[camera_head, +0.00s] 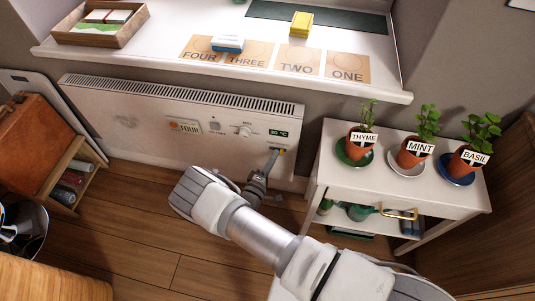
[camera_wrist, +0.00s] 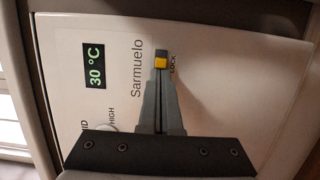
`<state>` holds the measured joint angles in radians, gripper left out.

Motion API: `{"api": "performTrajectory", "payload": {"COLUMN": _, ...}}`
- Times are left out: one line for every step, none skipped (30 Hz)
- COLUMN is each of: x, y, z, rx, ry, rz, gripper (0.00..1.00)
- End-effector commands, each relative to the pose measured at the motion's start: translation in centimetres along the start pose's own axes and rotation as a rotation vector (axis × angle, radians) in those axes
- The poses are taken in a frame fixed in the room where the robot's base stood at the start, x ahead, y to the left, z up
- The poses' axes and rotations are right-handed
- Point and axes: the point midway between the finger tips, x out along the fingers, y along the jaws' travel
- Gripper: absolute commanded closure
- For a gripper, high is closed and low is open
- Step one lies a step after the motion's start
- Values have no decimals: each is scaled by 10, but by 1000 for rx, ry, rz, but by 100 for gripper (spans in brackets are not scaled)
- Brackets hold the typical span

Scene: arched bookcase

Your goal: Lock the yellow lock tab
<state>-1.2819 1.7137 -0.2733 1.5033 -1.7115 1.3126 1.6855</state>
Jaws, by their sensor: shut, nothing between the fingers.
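The tab is tiny in the head view (camera_head: 281,152). My gripper (camera_wrist: 160,76) is shut and empty, its fingertips right at the tab. I cannot tell whether they touch it. In the head view my gripper (camera_head: 273,156) reaches the heater's right end, below the green display (camera_head: 279,133).
The heater (camera_head: 130,112) hangs under a white windowsill (camera_head: 150,50) holding cards and blocks. A white shelf table (camera_head: 400,185) with three potted herbs stands close to the right of my gripper. A brown case (camera_head: 35,140) is at the left. Wooden floor lies open below the heater.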

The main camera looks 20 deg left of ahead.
Motion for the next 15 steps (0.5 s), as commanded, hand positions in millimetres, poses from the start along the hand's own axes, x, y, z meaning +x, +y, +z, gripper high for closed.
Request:
{"api": "performTrajectory", "payload": {"x": 0, "y": -1, "z": 0, "rx": 0, "ry": -1, "rz": 0, "gripper": 100}}
{"api": "performTrajectory", "payload": {"x": 0, "y": -1, "z": 0, "rx": 0, "ry": -1, "rz": 0, "gripper": 100}}
{"api": "performTrajectory", "payload": {"x": 0, "y": -1, "z": 0, "rx": 0, "ry": -1, "rz": 0, "gripper": 100}}
{"api": "performTrajectory", "payload": {"x": 0, "y": -1, "z": 0, "rx": 0, "ry": -1, "rz": 0, "gripper": 100}}
{"api": "performTrajectory", "payload": {"x": 0, "y": -1, "z": 0, "rx": 0, "ry": -1, "rz": 0, "gripper": 100}}
{"api": "performTrajectory", "payload": {"x": 0, "y": -1, "z": 0, "rx": 0, "ry": -1, "rz": 0, "gripper": 100}}
{"api": "performTrajectory", "payload": {"x": 0, "y": -1, "z": 0, "rx": 0, "ry": -1, "rz": 0, "gripper": 100}}
{"api": "performTrajectory", "payload": {"x": 0, "y": -1, "z": -1, "rx": 0, "ry": -1, "rz": 0, "gripper": 100}}
{"api": "performTrajectory", "payload": {"x": 0, "y": -2, "z": -2, "rx": 1, "ry": -1, "rz": 0, "gripper": 100}}
{"api": "performTrajectory", "payload": {"x": 0, "y": -2, "z": -4, "rx": 2, "ry": -1, "rz": 0, "gripper": 100}}
{"api": "performTrajectory", "payload": {"x": 0, "y": -3, "z": -7, "rx": 3, "ry": -1, "rz": 0, "gripper": 100}}
{"api": "performTrajectory", "payload": {"x": 0, "y": -4, "z": -12, "rx": 3, "ry": -2, "rz": 0, "gripper": 100}}
{"api": "performTrajectory", "payload": {"x": 0, "y": -4, "z": -16, "rx": 3, "ry": -3, "rz": 1, "gripper": 100}}
{"api": "performTrajectory", "payload": {"x": -1, "y": -4, "z": -20, "rx": 5, "ry": -3, "rz": 1, "gripper": 100}}
{"api": "performTrajectory", "payload": {"x": -1, "y": -5, "z": -27, "rx": 6, "ry": -6, "rz": 1, "gripper": 100}}
